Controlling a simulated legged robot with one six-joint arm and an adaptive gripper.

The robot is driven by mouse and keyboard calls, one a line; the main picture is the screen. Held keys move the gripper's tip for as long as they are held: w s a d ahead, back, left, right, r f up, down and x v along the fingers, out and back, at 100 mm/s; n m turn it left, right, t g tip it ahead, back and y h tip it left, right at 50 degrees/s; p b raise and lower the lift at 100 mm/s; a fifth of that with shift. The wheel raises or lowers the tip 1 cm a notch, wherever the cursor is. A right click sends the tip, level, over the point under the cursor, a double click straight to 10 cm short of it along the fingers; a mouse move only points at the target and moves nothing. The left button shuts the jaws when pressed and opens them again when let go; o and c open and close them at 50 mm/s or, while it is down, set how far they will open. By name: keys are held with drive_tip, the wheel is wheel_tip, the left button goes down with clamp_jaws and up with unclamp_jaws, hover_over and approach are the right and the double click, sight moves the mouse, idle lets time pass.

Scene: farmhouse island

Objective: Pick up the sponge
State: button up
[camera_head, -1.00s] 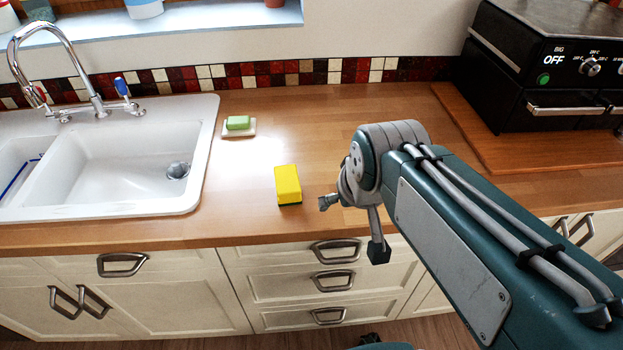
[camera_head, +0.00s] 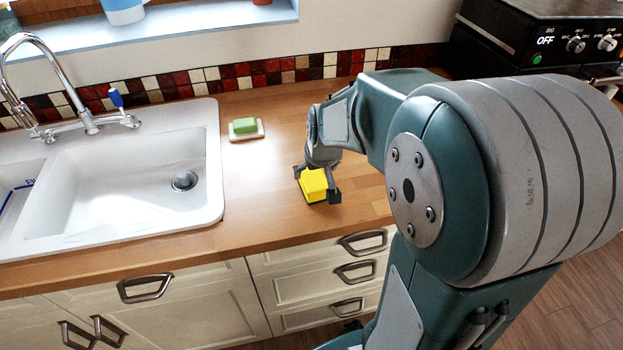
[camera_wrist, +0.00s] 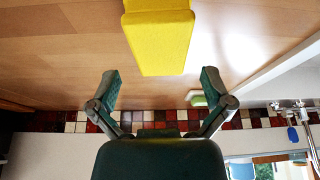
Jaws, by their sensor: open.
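The yellow sponge (camera_head: 313,186) with a dark green underside lies on the wooden counter (camera_head: 268,185), to the right of the sink. My gripper (camera_head: 317,184) is at the sponge in the head view, with a finger showing on either side of it. In the wrist view the sponge (camera_wrist: 160,38) is at the top middle, and my gripper (camera_wrist: 158,82) has its two fingers spread wide, with nothing between the tips. The sponge lies just beyond the fingertips there. I cannot tell whether a finger touches it.
A green soap bar (camera_head: 244,126) on a white dish sits behind the sponge, near the white sink (camera_head: 125,190) with its chrome faucet (camera_head: 40,75). A black oven (camera_head: 540,40) stands at the far right. Counter around the sponge is clear.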

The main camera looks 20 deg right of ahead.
sight(313, 177)
drive_tip(key=x, duration=0.5)
drive_tip(key=shift+w+a+f, duration=0.15)
drive_tip(key=shift+a+f, duration=0.05)
drive_tip(key=shift+d, duration=0.2)
drive_tip(key=shift+f, duration=0.3)
drive_tip(key=c, duration=0.8)
